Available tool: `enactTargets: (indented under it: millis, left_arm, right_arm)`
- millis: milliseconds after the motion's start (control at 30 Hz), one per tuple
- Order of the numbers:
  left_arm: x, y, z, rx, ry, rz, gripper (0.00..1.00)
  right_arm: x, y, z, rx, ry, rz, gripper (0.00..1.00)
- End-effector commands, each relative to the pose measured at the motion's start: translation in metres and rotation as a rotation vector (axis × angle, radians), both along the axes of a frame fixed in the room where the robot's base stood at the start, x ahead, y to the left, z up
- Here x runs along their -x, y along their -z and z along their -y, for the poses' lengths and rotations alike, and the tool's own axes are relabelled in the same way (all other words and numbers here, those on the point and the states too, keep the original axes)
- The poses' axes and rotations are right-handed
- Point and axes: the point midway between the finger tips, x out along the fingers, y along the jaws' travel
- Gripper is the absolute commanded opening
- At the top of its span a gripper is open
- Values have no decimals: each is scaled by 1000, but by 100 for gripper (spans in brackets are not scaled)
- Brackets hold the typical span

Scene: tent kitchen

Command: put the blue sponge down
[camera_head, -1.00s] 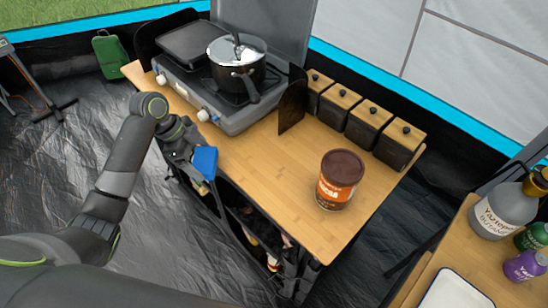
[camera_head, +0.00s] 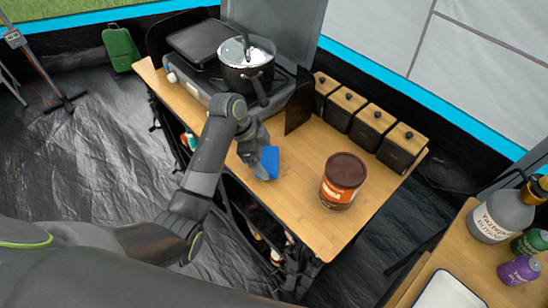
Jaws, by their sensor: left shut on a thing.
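The blue sponge (camera_head: 271,160) is at the front part of the wooden table (camera_head: 300,205), left of the brown can. My left gripper (camera_head: 264,168) is shut on the sponge. The sponge is over the tabletop, and I cannot tell whether it touches the wood. Part of the sponge is hidden by the gripper. My right gripper is not in view.
A brown can (camera_head: 342,181) with an orange label stands right of the sponge. A camp stove (camera_head: 200,85) with a pot (camera_head: 246,66) is behind. Several black canisters (camera_head: 370,127) line the back edge. Bare wood lies between sponge and can.

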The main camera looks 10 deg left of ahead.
Motion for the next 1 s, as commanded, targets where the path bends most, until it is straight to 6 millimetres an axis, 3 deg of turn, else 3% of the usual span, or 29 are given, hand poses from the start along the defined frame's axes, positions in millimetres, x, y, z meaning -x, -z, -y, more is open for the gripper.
enactTargets:
  millis: [167,300,667,700,767,1000]
  left_arm:
    - [-6,-2,32,3,3,0,67]
    - [-5,13,28,0,1,-2,67]
    - [-5,18,27,0,1,0,67]
    - [-5,17,27,1,1,1,90]
    - [-5,17,27,0,1,0,98]
    - [-5,16,27,1,1,1,100]
  right_arm:
    - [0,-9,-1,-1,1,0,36]
    - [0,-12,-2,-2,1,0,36]
    - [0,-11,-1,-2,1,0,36]
    - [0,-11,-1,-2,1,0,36]
    - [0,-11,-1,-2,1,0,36]
    - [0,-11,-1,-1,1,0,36]
